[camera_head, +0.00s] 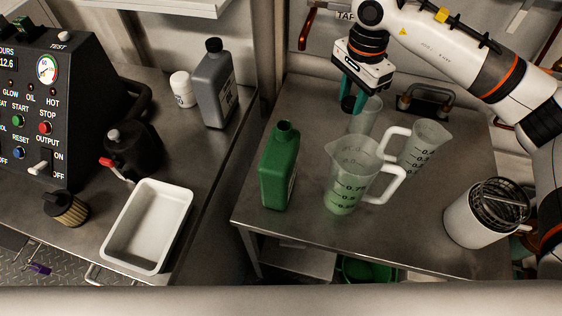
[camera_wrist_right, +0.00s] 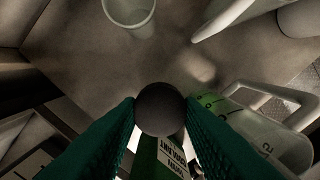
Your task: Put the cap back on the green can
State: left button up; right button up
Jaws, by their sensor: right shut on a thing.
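The green can (camera_head: 279,168) stands upright on the right-hand metal table, and its neck (camera_head: 286,128) shows no cap. My right gripper (camera_head: 349,103) is up and to the right of the can's neck, towards the back of the table. Its green fingers are shut on a dark round cap (camera_head: 348,104). In the right wrist view the cap (camera_wrist_right: 160,108) sits between the fingertips and hides part of the can (camera_wrist_right: 148,158) behind it. The can's neck is hidden in that view. My left gripper is not in view.
A measuring jug with green liquid (camera_head: 345,190) stands right of the can. A second jug (camera_head: 425,146) and a clear beaker (camera_head: 366,117) stand behind. A white bucket (camera_head: 468,222) is at the right. A grey bottle (camera_head: 216,88) and white tray (camera_head: 116,252) are on the left counter.

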aim_at(277, 167)
jog(key=k, duration=1)
